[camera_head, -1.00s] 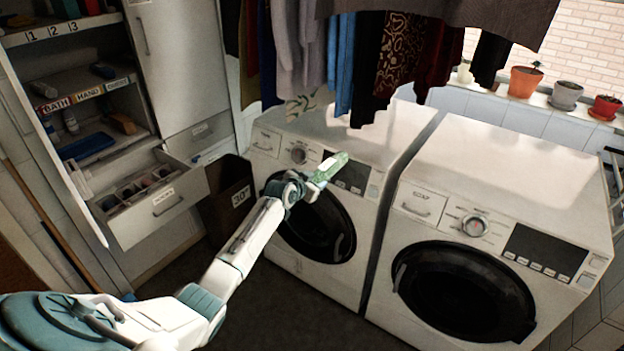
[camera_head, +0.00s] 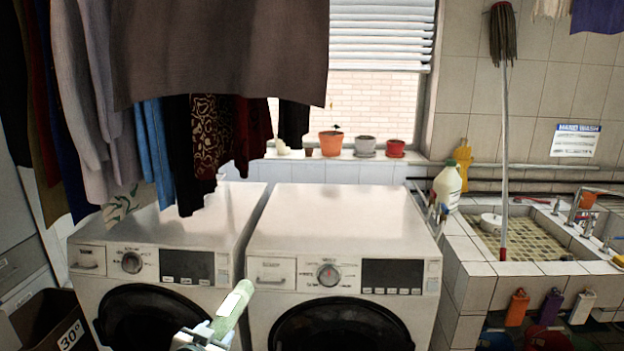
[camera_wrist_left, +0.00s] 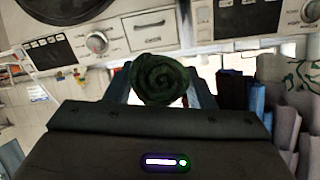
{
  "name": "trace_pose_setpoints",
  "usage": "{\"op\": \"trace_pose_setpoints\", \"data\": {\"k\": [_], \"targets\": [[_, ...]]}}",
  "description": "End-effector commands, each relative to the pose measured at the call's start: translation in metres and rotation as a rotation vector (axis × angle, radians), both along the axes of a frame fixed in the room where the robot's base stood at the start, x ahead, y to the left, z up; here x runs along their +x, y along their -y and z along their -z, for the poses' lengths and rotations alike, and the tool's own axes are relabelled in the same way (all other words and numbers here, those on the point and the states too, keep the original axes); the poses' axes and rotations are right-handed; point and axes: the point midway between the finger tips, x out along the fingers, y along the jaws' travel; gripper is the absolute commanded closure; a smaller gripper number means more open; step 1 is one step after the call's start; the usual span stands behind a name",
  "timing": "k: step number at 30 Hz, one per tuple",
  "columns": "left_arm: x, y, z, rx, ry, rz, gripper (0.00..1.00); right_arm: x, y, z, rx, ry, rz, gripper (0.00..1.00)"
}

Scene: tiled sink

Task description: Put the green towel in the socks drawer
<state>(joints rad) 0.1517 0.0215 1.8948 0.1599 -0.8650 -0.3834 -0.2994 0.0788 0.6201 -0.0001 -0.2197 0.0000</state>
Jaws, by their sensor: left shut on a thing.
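The green towel (camera_head: 236,302) is rolled up and sticks out of my left gripper (camera_head: 216,326), in front of the washing machines. In the left wrist view, the rolled end of the towel (camera_wrist_left: 160,78) shows as a dark green spiral between the two fingers of my left gripper (camera_wrist_left: 158,92), which is shut on it. The socks drawer is out of view in the head view. My right gripper is not in view.
Two washing machines, left (camera_head: 155,262) and right (camera_head: 340,265), stand side by side under hanging clothes (camera_head: 215,50). A dark bin (camera_head: 45,322) marked 30° is at the lower left. A tiled sink (camera_head: 530,245) with a mop (camera_head: 503,130) is at the right.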

Motion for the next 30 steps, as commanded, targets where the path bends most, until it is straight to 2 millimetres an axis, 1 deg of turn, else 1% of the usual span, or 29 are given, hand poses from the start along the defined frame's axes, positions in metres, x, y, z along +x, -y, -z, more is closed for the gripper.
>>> {"op": "trace_pose_setpoints", "data": {"k": [1,3,6,9,12,16,30], "targets": [[-0.018,0.011,0.003,-0.007,0.004,-0.009,0.78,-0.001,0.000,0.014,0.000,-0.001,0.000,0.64],[-0.039,0.018,-0.002,-0.007,0.003,-0.028,0.78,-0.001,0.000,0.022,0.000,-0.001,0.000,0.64],[-0.065,0.023,-0.009,-0.006,0.003,-0.060,0.78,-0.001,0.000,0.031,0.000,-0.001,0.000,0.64],[-0.085,0.023,-0.015,-0.003,0.002,-0.089,0.78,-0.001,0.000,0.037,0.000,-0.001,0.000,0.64],[-0.097,0.023,-0.019,-0.002,0.002,-0.109,0.79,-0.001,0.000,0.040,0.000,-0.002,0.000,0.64],[-0.103,0.022,-0.021,0.001,0.001,-0.120,0.79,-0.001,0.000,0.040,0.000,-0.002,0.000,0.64],[-0.103,0.022,-0.022,0.001,0.002,-0.119,0.79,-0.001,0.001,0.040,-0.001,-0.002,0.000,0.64]]}}
